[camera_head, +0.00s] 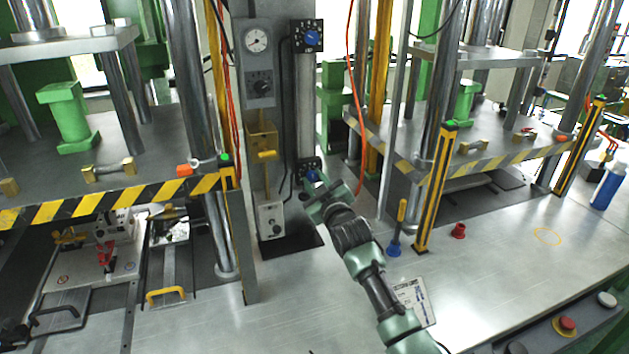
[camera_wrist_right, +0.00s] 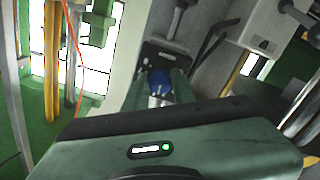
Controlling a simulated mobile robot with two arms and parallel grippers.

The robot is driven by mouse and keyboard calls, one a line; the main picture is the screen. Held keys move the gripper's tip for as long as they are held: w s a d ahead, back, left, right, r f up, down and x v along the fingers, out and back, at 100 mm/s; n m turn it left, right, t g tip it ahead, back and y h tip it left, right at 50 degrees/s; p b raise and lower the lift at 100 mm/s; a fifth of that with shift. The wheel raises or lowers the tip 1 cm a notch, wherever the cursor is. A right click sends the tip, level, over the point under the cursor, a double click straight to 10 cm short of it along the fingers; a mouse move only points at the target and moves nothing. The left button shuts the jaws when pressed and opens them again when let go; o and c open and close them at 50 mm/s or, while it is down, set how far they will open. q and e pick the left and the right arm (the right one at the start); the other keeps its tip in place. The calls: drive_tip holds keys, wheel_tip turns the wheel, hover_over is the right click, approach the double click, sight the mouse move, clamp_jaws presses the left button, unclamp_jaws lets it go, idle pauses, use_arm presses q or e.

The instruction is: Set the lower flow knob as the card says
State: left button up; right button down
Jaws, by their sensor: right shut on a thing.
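The lower flow knob (camera_head: 311,174) is blue and sits on a dark plate at the foot of the grey column. My right gripper (camera_head: 314,186) reaches it from the front and partly covers it. In the right wrist view the blue knob (camera_wrist_right: 160,80) is between the two green fingers, and my right gripper (camera_wrist_right: 159,88) is shut on it. The knob's setting cannot be read. The upper flow knob (camera_head: 312,38), also blue, is at the column's top. A white card (camera_head: 414,301) lies on the table beside my right arm, its text too small to read. My left gripper is not in view.
A gauge (camera_head: 257,40) and a black dial (camera_head: 262,86) are left of the column. An orange hose (camera_head: 354,90) hangs just right of it. Yellow-black guard posts (camera_head: 436,187) and presses stand on both sides. The table front right is mostly clear.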

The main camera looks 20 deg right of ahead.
drive_tip(key=shift+f+m, duration=0.3)
drive_tip(key=shift+m, duration=0.4)
drive_tip(key=c, duration=1.2)
unclamp_jaws()
drive_tip(key=shift+s, duration=0.1)
drive_tip(key=shift+o, duration=0.2)
drive_tip(key=shift+r, duration=0.15)
drive_tip(key=s+b, duration=0.1)
drive_tip(key=s, duration=0.6)
drive_tip(key=shift+s+d+b, duration=0.2)
drive_tip(key=shift+s+b, duration=0.2)
